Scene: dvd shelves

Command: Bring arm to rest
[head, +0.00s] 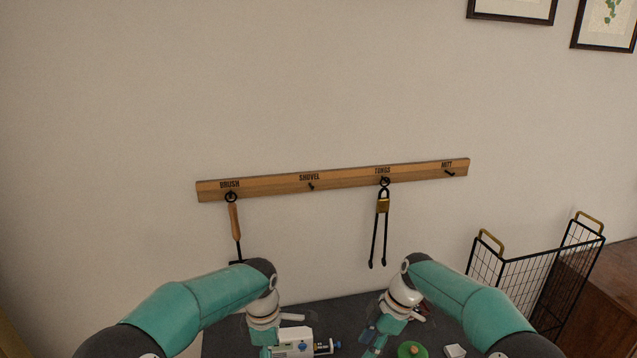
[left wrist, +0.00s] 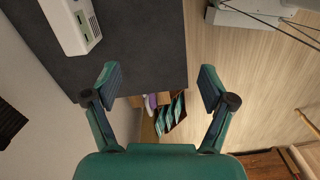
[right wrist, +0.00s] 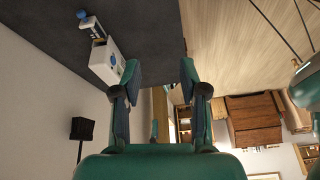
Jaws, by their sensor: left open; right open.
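My left gripper (left wrist: 158,82) is open and empty in the left wrist view, its two fingers spread wide over the edge of the dark table (left wrist: 140,30). My right gripper (right wrist: 160,75) is also open and empty, its fingers closer together. In the head view both teal arms reach forward over the table from the bottom corners and bend down at the wrists. The fingers are hard to make out there.
A wooden rail (head: 340,181) on the wall holds a hanging brush (head: 235,220) and tongs (head: 381,225); the SHOVEL and MITT hooks are empty. A white device (head: 295,340) and a green round item (head: 411,349) lie on the table. A wire basket (head: 530,275) stands right.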

